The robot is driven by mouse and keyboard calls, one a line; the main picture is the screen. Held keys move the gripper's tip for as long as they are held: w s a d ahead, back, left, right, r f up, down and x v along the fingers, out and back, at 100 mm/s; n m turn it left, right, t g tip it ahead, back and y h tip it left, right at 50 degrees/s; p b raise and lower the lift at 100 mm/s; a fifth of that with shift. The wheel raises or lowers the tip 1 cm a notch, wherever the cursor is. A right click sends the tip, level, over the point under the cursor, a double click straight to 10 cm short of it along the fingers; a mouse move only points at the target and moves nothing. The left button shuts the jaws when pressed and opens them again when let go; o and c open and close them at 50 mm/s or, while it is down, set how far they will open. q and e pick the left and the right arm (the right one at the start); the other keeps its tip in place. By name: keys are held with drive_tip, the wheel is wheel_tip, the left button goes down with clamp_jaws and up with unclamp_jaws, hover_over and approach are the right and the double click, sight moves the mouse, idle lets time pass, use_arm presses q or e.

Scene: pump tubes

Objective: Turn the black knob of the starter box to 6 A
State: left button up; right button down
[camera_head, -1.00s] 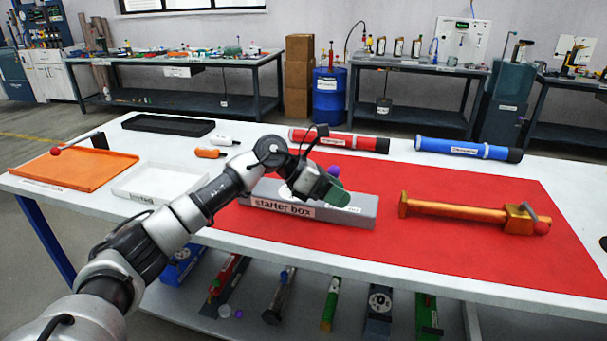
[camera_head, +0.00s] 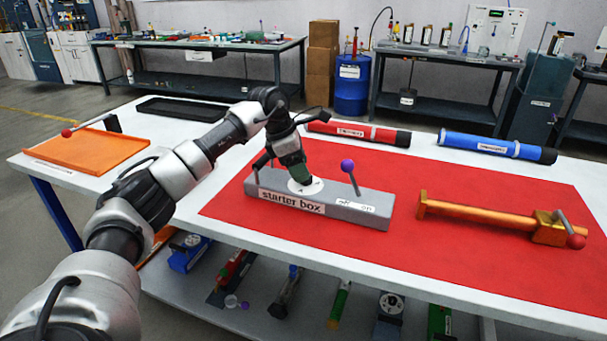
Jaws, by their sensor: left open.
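The grey starter box (camera_head: 235,213) lies on the red mat, its name label facing me. A white round dial (camera_head: 313,188) is on its top, left of the middle. My left gripper (camera_head: 299,180) points down over this dial, its tips at or just above it. It is open. The black knob is hidden behind the gripper, and so is most of the scale, so I cannot read the setting. A lever with a purple ball (camera_head: 347,166) stands on the right part of the box, by the off and on labels. My right gripper is not in view.
A red tube (camera_head: 358,133) and a blue tube (camera_head: 490,147) lie behind the box. An orange tool (camera_head: 480,214) with a red-balled handle lies to the right. An orange tray (camera_head: 75,152) and a black tray (camera_head: 195,110) are at the left. Bare red mat surrounds the box.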

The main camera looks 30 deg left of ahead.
use_arm(q)
drive_tip(key=shift+x, duration=1.15)
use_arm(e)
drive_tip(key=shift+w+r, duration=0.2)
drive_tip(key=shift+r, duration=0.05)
use_arm(q)
drive_tip(key=c, duration=0.9)
